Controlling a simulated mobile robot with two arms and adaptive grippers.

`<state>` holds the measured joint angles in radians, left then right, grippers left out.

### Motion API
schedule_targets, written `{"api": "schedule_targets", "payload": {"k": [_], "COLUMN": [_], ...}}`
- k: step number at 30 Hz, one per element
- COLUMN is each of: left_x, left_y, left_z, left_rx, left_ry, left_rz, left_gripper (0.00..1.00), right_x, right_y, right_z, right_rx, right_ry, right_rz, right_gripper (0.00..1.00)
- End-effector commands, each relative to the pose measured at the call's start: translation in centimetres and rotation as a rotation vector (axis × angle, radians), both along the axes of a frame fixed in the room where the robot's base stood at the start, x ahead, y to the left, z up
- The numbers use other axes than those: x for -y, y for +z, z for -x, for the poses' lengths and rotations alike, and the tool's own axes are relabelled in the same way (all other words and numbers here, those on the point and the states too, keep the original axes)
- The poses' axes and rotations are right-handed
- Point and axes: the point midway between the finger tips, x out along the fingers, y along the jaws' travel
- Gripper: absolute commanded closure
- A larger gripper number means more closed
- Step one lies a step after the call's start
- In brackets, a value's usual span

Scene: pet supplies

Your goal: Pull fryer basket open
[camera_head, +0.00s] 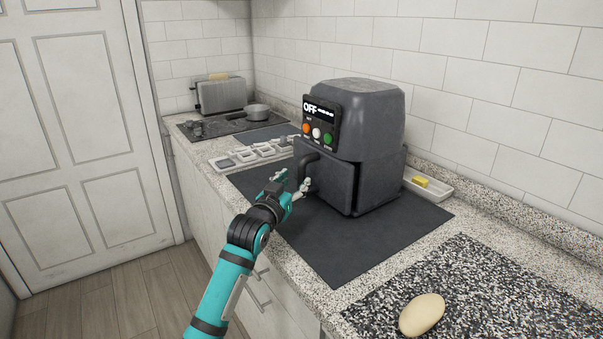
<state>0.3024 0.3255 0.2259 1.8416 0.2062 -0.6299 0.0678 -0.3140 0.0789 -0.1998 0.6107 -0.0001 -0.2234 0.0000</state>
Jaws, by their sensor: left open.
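A dark grey air fryer (365,115) stands on a dark mat (330,240) on the counter. Its display reads OFF above orange, white and green buttons. The fryer basket (333,186) sits in the lower front and looks closed, with a dark handle (306,167) sticking out at its left. My left gripper (294,180) is open in front of the handle, with its fingers apart. One finger is close to the handle; I cannot tell whether it touches. My right gripper is not in view.
A potato-like object (421,314) lies on a speckled board (470,300) at front right. A white tray (437,193) with a yellow block sits right of the fryer. A toaster (220,94), a pot (257,112) and a divided white tray (240,160) stand farther back.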

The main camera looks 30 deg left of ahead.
Motion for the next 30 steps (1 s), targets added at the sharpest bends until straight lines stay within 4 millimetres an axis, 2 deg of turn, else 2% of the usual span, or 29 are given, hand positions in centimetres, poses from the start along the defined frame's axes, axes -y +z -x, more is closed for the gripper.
{"api": "schedule_targets", "payload": {"k": [3, 7, 12, 21, 30], "left_x": [-0.5, -0.8, -1.0, -1.1, -1.1], "left_y": [0.1, 0.0, 0.0, 0.0, 0.0], "left_z": [-2.3, -4.0, -5.0, -5.2, -5.2], "left_rx": [0.000, 0.000, 0.001, 0.001, 0.000], "left_ry": [0.001, 0.001, 0.001, 0.000, 0.001], "left_rz": [0.000, 0.001, -0.001, -0.001, -0.001], "left_gripper": [0.53, 0.53, 0.53, 0.53, 0.93], "right_x": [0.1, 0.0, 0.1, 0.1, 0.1], "right_y": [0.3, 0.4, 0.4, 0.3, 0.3], "right_z": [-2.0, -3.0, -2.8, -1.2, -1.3], "right_rx": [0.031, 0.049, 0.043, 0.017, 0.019], "right_ry": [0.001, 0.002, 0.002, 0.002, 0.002], "right_rz": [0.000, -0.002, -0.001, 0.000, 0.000], "right_gripper": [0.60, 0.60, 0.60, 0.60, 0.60]}}
